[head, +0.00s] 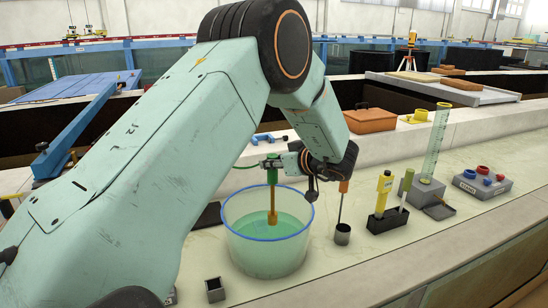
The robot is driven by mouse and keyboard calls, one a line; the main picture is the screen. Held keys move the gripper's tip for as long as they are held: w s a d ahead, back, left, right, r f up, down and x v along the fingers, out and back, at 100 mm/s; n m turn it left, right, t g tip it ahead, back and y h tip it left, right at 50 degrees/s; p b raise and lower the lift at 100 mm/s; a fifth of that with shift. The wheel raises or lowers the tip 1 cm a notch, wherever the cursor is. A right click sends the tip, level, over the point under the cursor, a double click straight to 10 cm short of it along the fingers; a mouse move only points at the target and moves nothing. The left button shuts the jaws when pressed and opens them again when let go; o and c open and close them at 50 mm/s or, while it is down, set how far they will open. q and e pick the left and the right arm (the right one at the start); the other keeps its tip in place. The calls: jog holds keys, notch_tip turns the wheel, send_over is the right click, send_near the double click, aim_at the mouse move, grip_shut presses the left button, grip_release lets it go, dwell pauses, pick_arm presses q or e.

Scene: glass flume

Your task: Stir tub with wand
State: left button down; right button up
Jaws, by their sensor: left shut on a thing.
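The tub (262,262) is a clear round vessel with a blue rim and pale green liquid. It stands on the light bench top. The wand (273,205) has a green upper part and an orange-brown shaft. It is upright, and its lower end is inside the tub, reaching the liquid. My left gripper (274,163) is above the tub's far side and shut on the wand near its green top. My left arm covers the area to the left of the tub. My right gripper is not in view.
Farther right are a tall graduated cylinder (436,140) and a box with coloured knobs (482,183). A small square cup (214,290) stands in front left.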

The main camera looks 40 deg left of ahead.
pick_arm(q)
jog(key=b, duration=0.4)
send_over(273, 214)
jog(key=f, duration=1)
jog(key=shift+w+f, duration=0.3)
jog(key=shift+f, duration=0.05)
jog(key=shift+s+a+f+b, duration=0.15)
jog(key=shift+f+b, duration=0.4)
jog(key=shift+f, duration=0.55)
